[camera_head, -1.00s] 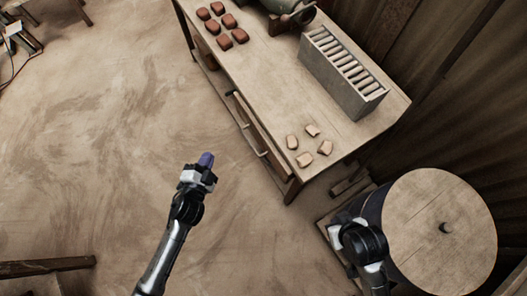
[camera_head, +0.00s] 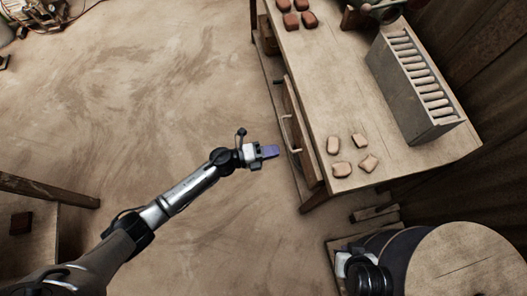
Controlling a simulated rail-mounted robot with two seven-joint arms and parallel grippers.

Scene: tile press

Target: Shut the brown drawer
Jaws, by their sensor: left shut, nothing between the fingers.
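The brown drawer (camera_head: 300,142) is in the long side of the wooden table (camera_head: 345,100), facing the open floor. Its front carries a pale bar handle (camera_head: 285,133). The front seems to stand out a little from the table's side, but the steep view does not show how far. My left gripper (camera_head: 270,151) has its bluish fingers closed and empty. It points at the drawer from the left, close to the handle's lower end in the picture; I cannot tell whether they touch. Part of my right arm shows at the bottom right, with its fingers hidden.
Several pale tiles (camera_head: 341,169) lie at the table's near end. A grey rack (camera_head: 411,85) with pale slats stands behind them, and reddish-brown blocks (camera_head: 291,21) lie farther off. A round wooden top (camera_head: 465,262) is at the bottom right.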

